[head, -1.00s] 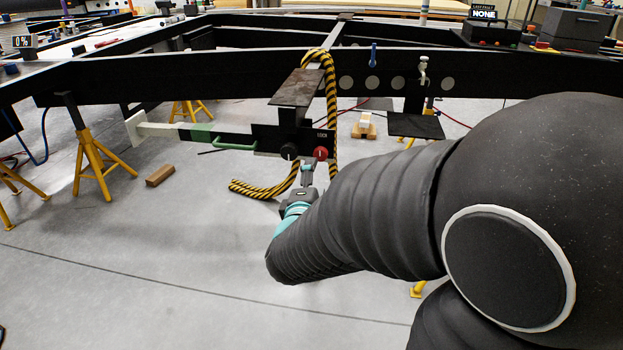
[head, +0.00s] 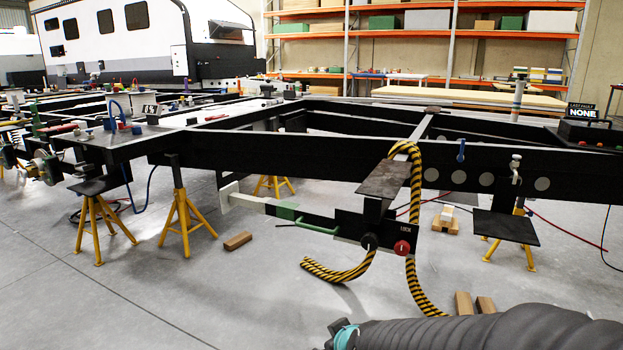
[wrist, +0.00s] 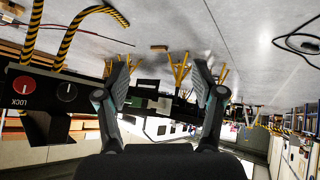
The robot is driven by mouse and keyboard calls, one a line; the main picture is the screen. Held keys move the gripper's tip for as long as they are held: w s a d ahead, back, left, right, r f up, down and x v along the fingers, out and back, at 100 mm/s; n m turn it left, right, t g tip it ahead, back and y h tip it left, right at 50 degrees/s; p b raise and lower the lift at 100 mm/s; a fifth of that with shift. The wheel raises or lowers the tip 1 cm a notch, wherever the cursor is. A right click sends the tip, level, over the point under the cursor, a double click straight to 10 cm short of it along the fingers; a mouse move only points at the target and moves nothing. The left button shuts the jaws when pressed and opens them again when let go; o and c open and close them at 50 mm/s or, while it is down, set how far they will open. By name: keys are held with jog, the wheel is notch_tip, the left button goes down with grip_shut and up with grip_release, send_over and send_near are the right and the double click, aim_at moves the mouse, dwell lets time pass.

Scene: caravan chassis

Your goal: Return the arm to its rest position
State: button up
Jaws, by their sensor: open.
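My gripper (wrist: 160,82) is open in the wrist view, its two fingers wide apart with nothing held between them. In the head view my arm lies low at the bottom right, and the fingers cannot be made out there. The black lock panel (head: 385,228) hangs below the chassis beam, with a red knob (head: 402,247) and a black knob (head: 369,242). The wrist view is upside down and shows the red knob (wrist: 24,85) and black knob (wrist: 67,92) left of my gripper, apart from the fingers.
Yellow stands (head: 181,215) hold up the chassis. A wooden block (head: 237,241) lies on the floor. The floor at the front left is clear.

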jog(key=s+d+r+m+g+h, duration=0.1)
jog(key=s+d+r+m, duration=0.2)
jog(key=s+d+r, duration=0.2)
jog(key=s+d+r+m+g+h, duration=0.1)
jog(key=s+d+r+m, duration=0.2)
jog(key=s, duration=0.8)
jog(key=shift+s+d+r+m+g, duration=0.35)
jog(key=shift+d+r, duration=0.6)
jog(key=shift+d, duration=0.55)
